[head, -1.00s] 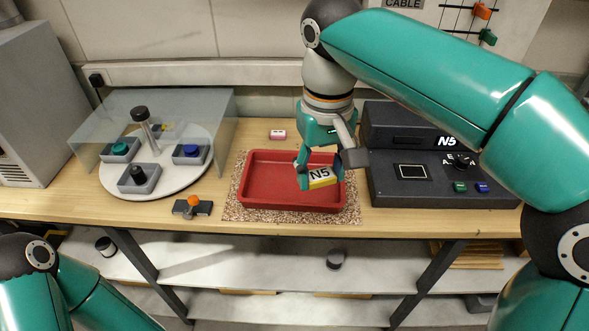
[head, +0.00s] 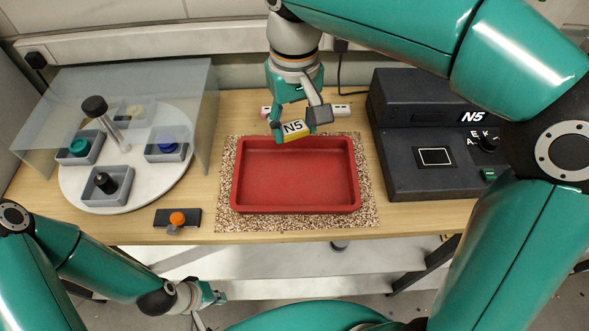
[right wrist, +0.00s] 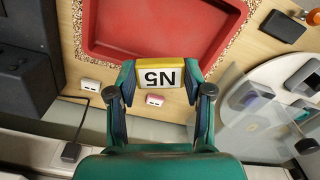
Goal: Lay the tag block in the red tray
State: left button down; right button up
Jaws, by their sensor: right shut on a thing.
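The tag block (head: 293,130), yellow with a white face marked N5, is held upright in my right gripper (head: 297,118). It appears at the far rim of the red tray (head: 296,205) in the head view; its height above the rim is hard to judge. The right wrist view shows the block (right wrist: 160,76) between both fingertips of the gripper (right wrist: 160,92), with the tray (right wrist: 165,50) beyond it. The tray looks empty and lies on a speckled mat (head: 227,222). My left gripper (head: 212,297) is low in front of the bench; its fingers are too small to read.
A dark machine marked N5 (head: 415,185) stands right of the tray. A white turntable (head: 130,190) with several grey bins stands left under a clear shield (head: 195,110). A dark piece with an orange knob (head: 177,218) lies near the front edge. Small pink and white blocks (head: 341,110) lie behind the tray.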

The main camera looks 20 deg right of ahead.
aim_at(296, 180)
notch_tip(296, 180, down, 15)
jog(key=shift+d+r, duration=0.1)
jog(key=shift+r, duration=0.05)
dwell(0.4)
jog(key=shift+b, duration=0.4)
jog(key=o, duration=0.9)
notch_tip(296, 180, up, 12)
jog(key=shift+r+p, duration=0.1)
jog(key=shift+p, duration=0.35)
jog(key=shift+s, duration=0.1)
